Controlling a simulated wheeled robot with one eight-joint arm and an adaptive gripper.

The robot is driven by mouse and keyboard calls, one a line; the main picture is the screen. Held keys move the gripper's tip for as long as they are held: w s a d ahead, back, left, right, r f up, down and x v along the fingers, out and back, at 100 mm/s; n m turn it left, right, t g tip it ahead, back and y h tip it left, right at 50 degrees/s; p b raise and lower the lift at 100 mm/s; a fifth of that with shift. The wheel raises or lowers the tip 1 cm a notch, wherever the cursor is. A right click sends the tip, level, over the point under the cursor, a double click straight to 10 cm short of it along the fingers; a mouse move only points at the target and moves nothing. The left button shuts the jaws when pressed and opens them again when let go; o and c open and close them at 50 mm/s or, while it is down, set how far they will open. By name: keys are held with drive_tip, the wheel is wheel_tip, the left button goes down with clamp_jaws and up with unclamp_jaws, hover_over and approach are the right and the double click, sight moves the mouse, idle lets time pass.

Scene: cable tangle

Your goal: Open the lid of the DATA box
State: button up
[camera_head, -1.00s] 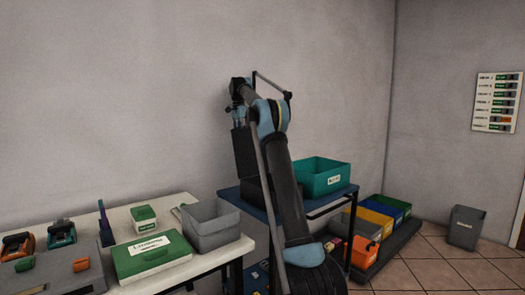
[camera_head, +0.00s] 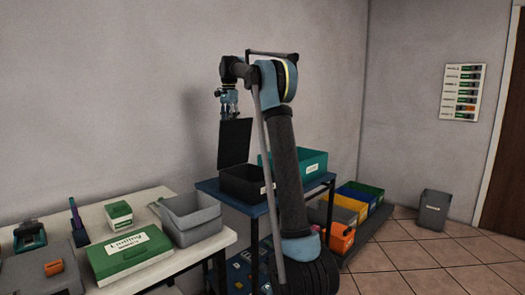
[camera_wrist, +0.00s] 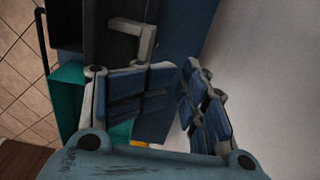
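A black box (camera_head: 240,186) with a small white label, too small to read, stands on the blue table; I take it for the DATA box. Its black lid (camera_head: 235,142) stands steeply upright along the box's left rim. The lid also shows in the wrist view (camera_wrist: 105,42), with a grey bar handle (camera_wrist: 147,42). My gripper (camera_head: 230,116) is at the lid's top edge in the head view. In the wrist view my gripper (camera_wrist: 182,68) has a narrow gap between its fingers, with nothing in it. The handle lies beyond the left finger, outside the gap. Contact with the lid cannot be told.
A teal bin (camera_head: 310,165) stands right behind the black box on the blue table (camera_head: 205,187). A white table (camera_head: 75,222) at left holds a grey bin (camera_head: 190,222) and a green box (camera_head: 130,257). Coloured bins are low at right.

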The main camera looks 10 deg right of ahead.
sight(245, 127)
drive_tip(key=s+d+f, duration=0.5)
drive_tip(key=s+d, duration=0.1)
drive_tip(key=s, duration=0.2)
drive_tip(key=s+d+f, duration=0.4)
drive_tip(key=s+d, duration=0.2)
drive_tip(key=s, duration=0.3)
drive_tip(key=shift+d+f, duration=0.2)
drive_tip(key=shift+f, duration=0.2)
drive_tip(key=shift+s, duration=0.1)
